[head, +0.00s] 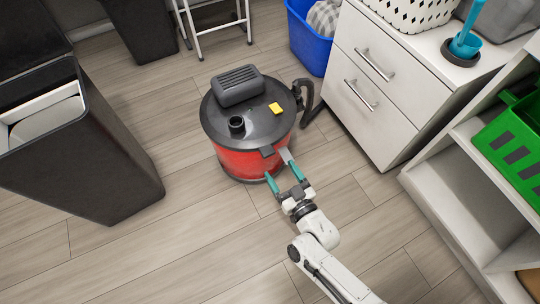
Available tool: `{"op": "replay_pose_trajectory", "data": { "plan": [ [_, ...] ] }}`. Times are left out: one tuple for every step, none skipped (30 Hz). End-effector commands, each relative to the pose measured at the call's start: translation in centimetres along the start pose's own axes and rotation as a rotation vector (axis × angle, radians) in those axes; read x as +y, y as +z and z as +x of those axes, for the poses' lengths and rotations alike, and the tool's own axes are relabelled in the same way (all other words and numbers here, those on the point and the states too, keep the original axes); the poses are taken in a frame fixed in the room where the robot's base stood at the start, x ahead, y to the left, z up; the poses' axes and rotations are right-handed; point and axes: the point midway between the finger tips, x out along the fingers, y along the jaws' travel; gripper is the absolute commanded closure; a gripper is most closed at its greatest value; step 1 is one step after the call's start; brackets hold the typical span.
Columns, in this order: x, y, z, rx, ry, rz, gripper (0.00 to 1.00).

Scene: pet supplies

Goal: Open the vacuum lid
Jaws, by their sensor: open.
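A red canister vacuum (243,160) stands upright on the floor in the middle of the head view. Its dark grey round lid (255,122) is on and looks closed. The lid carries a ribbed grey motor housing (237,86), a round black port (236,125) and a yellow piece (275,108). A dark latch (267,151) sits at the lid's front edge. My gripper (278,164) is open at the vacuum's near side, its two teal-padded fingers pointing at the front just by the latch. I cannot tell whether a fingertip touches the vacuum.
A black hose (311,98) curves off the vacuum's right side toward a white drawer cabinet (362,75). A tall dark bin (85,150) stands at the left. A blue bin (309,42) and a white step frame (214,22) are behind. The near wooden floor (190,245) is clear.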

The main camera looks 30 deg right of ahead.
Motion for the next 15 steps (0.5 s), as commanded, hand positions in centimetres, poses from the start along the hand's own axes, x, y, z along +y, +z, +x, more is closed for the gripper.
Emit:
{"op": "replay_pose_trajectory", "data": {
  "plan": [
    [0.0,0.2,1.1,0.003,0.001,0.001,0.27],
    [0.0,0.3,1.7,0.002,0.001,0.001,0.27],
    [0.0,0.2,2.4,0.003,0.001,0.001,0.27],
    [0.0,0.3,3.0,0.001,0.0,0.001,0.27],
    [0.0,0.3,3.5,0.002,0.0,0.001,0.27],
    [0.0,0.3,4.2,0.002,0.0,0.001,0.27],
    [0.0,0.3,4.6,0.0,0.0,0.0,0.27],
    [0.0,0.2,5.0,0.001,0.0,0.0,0.27],
    [0.0,0.2,5.6,0.001,0.0,0.0,0.27],
    [0.0,0.2,5.9,0.0,0.001,0.0,0.27],
    [0.0,0.2,6.2,0.0,0.001,0.001,0.27],
    [0.0,0.2,6.6,-0.001,0.0,0.001,0.27],
    [0.0,0.2,6.8,0.0,0.0,0.001,0.27],
    [0.0,0.2,7.0,-0.001,0.0,0.001,0.27],
    [0.0,0.2,7.1,-0.001,0.0,0.001,0.27]
  ]
}}
